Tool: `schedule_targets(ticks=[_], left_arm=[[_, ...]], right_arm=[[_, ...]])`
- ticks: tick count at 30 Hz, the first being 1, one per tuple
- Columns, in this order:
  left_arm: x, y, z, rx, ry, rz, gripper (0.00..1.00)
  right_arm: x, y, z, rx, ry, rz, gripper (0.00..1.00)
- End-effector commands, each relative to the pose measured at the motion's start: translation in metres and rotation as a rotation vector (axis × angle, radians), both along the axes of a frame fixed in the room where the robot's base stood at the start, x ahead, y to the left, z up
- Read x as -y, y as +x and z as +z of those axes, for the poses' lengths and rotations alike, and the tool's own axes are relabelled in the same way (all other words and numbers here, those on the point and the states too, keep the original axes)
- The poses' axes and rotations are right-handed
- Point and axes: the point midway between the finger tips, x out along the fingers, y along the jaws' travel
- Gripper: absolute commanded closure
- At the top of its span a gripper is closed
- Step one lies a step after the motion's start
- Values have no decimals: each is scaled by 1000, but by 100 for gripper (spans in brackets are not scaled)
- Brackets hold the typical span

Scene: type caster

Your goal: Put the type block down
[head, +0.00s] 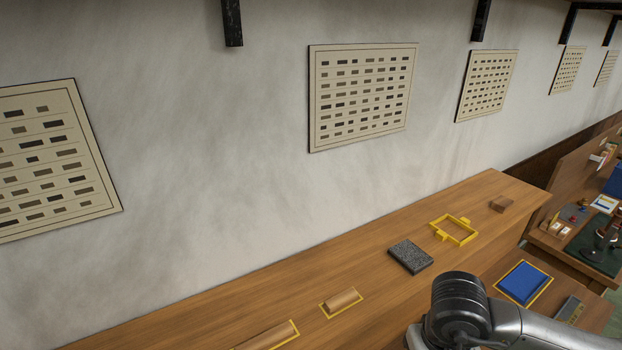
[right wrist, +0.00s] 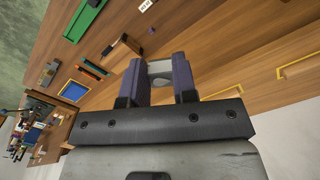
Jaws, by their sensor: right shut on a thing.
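In the right wrist view a light grey block (right wrist: 160,70), which looks like the type block, sits between the two dark purple-grey fingers of my right gripper (right wrist: 160,74). The gripper is shut on it, and the fingers hide its sides. A brown wooden surface lies behind the block; I cannot tell whether the block touches it. In the head view only my right arm shows at the lower right; its gripper and the block are out of sight there. My left gripper is in neither view.
The wooden ledge (head: 365,262) along the wall holds a yellow frame (head: 437,231), a dark speckled slab (head: 409,257), a brown block (head: 501,204) and wooden pieces in yellow outlines (head: 341,301). A blue panel (head: 523,283) lies lower right. The right wrist view shows a green tray (right wrist: 82,20).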

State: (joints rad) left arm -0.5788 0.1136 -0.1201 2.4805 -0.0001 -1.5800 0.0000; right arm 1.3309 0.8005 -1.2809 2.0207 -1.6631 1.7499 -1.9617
Motion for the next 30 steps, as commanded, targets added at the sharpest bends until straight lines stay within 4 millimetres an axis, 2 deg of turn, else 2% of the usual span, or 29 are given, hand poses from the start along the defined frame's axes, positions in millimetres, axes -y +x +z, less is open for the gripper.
schedule_targets(ticks=[1,9,12,19,30], left_arm=[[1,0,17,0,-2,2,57],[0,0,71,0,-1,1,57],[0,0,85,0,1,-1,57],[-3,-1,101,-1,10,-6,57],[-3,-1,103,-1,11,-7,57]], right_arm=[[0,-6,15,-2,1,3,100],[1,-37,57,-3,0,2,100],[1,-46,68,1,1,-2,100],[2,-58,81,7,1,-7,100],[3,-61,83,9,0,-9,100]])
